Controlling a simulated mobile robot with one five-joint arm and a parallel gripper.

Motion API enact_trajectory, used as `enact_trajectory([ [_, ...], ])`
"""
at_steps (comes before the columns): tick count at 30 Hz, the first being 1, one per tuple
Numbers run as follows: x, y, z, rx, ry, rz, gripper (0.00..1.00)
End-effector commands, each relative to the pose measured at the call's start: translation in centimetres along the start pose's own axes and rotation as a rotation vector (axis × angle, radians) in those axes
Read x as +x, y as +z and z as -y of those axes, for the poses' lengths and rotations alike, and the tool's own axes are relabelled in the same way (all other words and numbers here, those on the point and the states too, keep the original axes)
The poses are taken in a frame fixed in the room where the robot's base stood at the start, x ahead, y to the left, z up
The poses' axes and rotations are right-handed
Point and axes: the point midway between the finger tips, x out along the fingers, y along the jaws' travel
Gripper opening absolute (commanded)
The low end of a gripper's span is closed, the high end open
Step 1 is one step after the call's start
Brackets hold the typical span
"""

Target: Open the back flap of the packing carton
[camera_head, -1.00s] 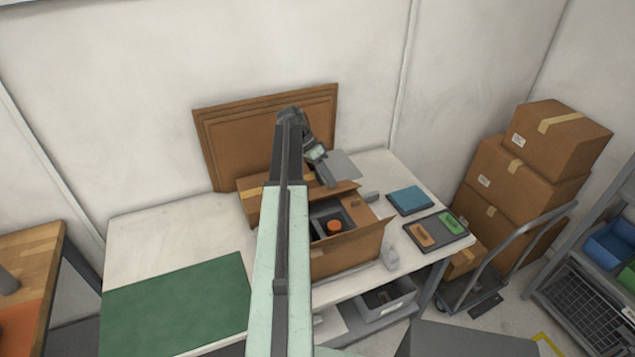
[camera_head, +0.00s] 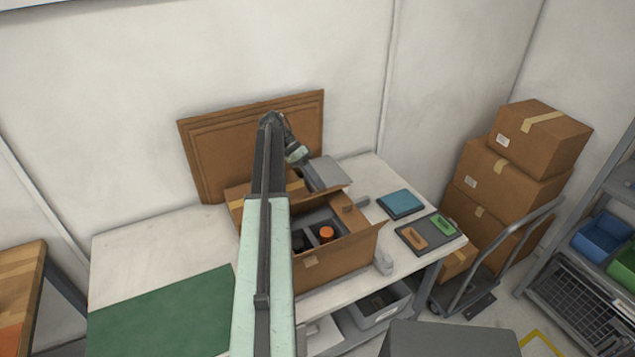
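The packing carton (camera_head: 340,262) stands on the white table with its top partly open. Its near flap (camera_head: 350,238) leans outward, and a narrow flap edge (camera_head: 335,191) shows at the far right side of the opening. A brown panel with a tape strip (camera_head: 238,196) shows at the back left, partly behind my arm; I cannot tell exactly how it joins the carton. Inside are dark dividers and an orange-capped item (camera_head: 326,234). My gripper (camera_head: 314,186) points down at the carton's far side, close to the flap edge. Its fingertips are too small and hidden to read.
Flat brown boards (camera_head: 225,150) lean on the wall behind. A blue box (camera_head: 401,202) and a grey tray (camera_head: 430,235) with orange and green pieces lie right of the carton. A green mat (camera_head: 165,315) lies left. Stacked cartons (camera_head: 510,180) stand on a trolley at right.

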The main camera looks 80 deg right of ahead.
Motion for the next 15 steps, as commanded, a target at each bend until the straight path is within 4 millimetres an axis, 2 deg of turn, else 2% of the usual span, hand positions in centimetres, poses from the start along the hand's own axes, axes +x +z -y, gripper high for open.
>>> enact_trajectory([
  [10,-0.1,-0.2,0.0,0.002,0.000,-0.002,0.25],
  [15,-2.0,-0.3,-0.2,0.001,-0.001,-0.003,0.25],
])
